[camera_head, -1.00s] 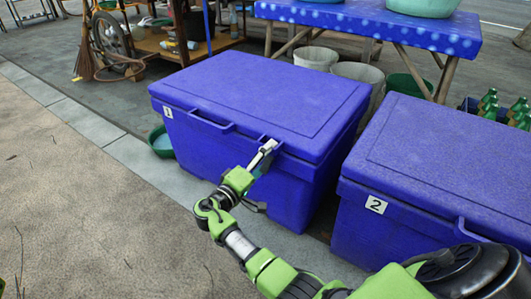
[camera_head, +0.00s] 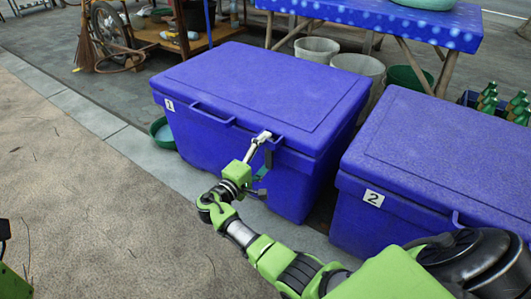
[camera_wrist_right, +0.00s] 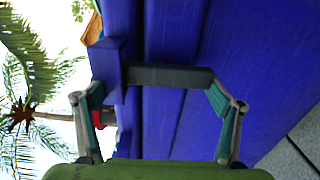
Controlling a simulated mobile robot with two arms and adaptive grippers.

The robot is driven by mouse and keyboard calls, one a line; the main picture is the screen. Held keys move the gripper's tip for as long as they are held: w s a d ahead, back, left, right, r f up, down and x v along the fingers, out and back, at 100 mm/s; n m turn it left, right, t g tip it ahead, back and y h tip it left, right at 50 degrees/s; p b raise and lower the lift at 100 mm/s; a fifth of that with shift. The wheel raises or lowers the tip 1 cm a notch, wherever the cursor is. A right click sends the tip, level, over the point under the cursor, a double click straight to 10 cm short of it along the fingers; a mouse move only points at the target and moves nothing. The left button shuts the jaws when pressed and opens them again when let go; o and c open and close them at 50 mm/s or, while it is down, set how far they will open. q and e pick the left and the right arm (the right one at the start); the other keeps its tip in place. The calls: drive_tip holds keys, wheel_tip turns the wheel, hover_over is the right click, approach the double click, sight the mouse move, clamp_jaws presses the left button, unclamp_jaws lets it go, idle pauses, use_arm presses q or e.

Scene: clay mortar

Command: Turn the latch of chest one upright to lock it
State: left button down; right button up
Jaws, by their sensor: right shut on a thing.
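Chest one (camera_head: 255,85) is a closed blue chest with a "1" label on its front left. Its latch (camera_head: 268,158) is a small dark bar on the front, below the lid edge. In the right wrist view the latch (camera_wrist_right: 165,76) spans the gap between the fingers, one end by a blue bracket (camera_wrist_right: 106,65). That view is turned sideways, so the bar looks roughly upright against the chest front. My right gripper (camera_head: 262,146) is at the front of chest one, shut on the latch, and partly hides it. My left gripper is not clearly in view.
Chest two (camera_head: 440,160), also blue and closed, stands close on the right, leaving a narrow gap. A green basin (camera_head: 163,135) is by chest one's left side. Buckets (camera_head: 358,68) and a blue table (camera_head: 370,20) stand behind. The pavement in front left is clear.

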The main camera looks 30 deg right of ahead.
drive_tip(key=o, duration=1)
drive_tip(key=shift+o, duration=0.2)
drive_tip(key=v, duration=0.7)
drive_tip(key=shift+a, duration=0.2)
